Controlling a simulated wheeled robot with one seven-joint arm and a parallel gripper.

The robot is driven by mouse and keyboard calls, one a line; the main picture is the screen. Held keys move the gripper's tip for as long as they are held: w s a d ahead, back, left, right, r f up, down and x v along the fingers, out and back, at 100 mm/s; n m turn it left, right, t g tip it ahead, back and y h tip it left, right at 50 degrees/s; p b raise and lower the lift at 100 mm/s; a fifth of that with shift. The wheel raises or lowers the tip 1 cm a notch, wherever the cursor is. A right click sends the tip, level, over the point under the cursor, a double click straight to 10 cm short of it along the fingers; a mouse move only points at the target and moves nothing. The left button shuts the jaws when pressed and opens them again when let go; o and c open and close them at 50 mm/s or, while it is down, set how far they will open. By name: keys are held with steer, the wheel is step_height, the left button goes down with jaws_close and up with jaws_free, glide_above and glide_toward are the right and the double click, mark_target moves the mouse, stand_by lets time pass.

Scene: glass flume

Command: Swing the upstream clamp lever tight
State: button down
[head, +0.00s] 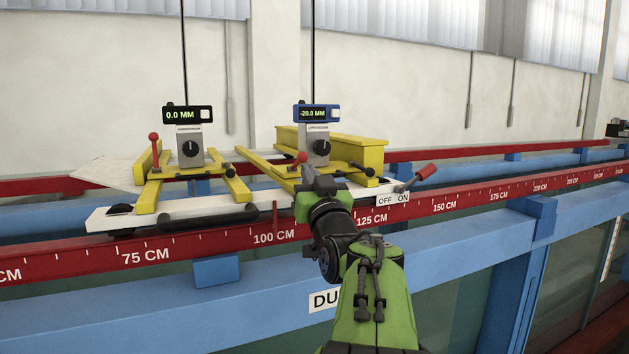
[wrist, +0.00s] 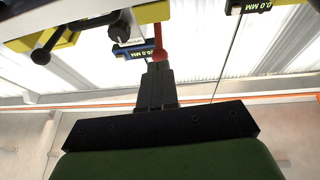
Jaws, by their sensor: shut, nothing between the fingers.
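The right-hand gauge carriage has a blue-framed display (head: 317,113) reading -20.0 MM above a grey box with a black knob. A lever with a red ball end (head: 301,157) leans beside this box, low on the yellow frame. My gripper (head: 312,178) is shut and empty just in front of that lever, over the white carriage. In the wrist view my closed fingers (wrist: 157,78) point at the red lever (wrist: 159,42), which shows right beyond their tips. I cannot tell whether they touch. The fingers hide the lever's lower part in the head view.
The left gauge (head: 187,115) reads 0.0 MM, with its own red-ended lever (head: 154,138) standing upright. A red-handled OFF/ON switch (head: 426,172) sits right of my gripper. A red scale rail (head: 180,254) runs in front. Thin black rods rise behind both gauges.

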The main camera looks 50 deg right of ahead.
mark_target(298, 164)
steer(key=shift+x, duration=1.15)
steer(key=shift+p, duration=0.45)
